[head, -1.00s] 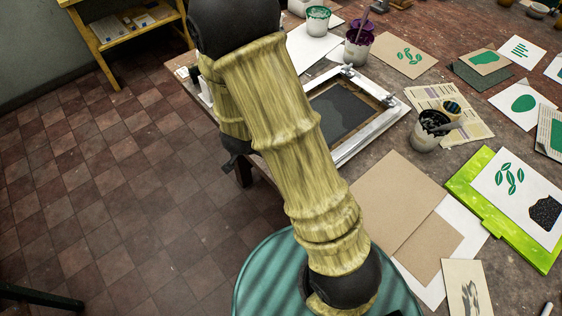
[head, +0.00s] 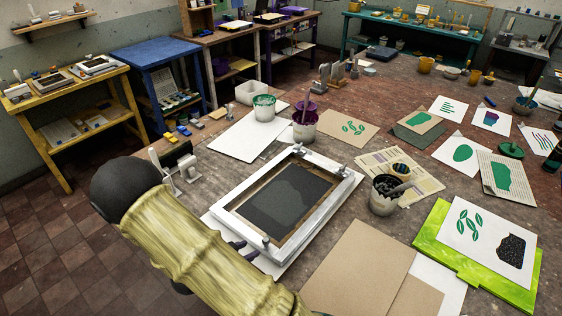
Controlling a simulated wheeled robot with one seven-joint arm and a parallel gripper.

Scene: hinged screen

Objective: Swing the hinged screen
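The hinged screen is a white frame (head: 325,217) around a dark grey mesh panel (head: 287,197) with a brown inner border. It lies about flat on the worktable, over a white board. Metal clamp-like fittings sit at its far edge, and a small knob sits at its near left side. Dark finger-like parts of my gripper (head: 243,249) show at the near left edge of the frame. The arm hides most of the gripper, so I cannot tell its opening or whether it touches the frame.
A dark ink cup (head: 384,197) stands close right of the screen. Green-rimmed (head: 264,108) and purple (head: 304,124) pots stand behind it. Brown card (head: 358,262) and a lime-green board (head: 430,245) lie at the front right. A small white-and-black stand (head: 178,160) is at the left edge.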

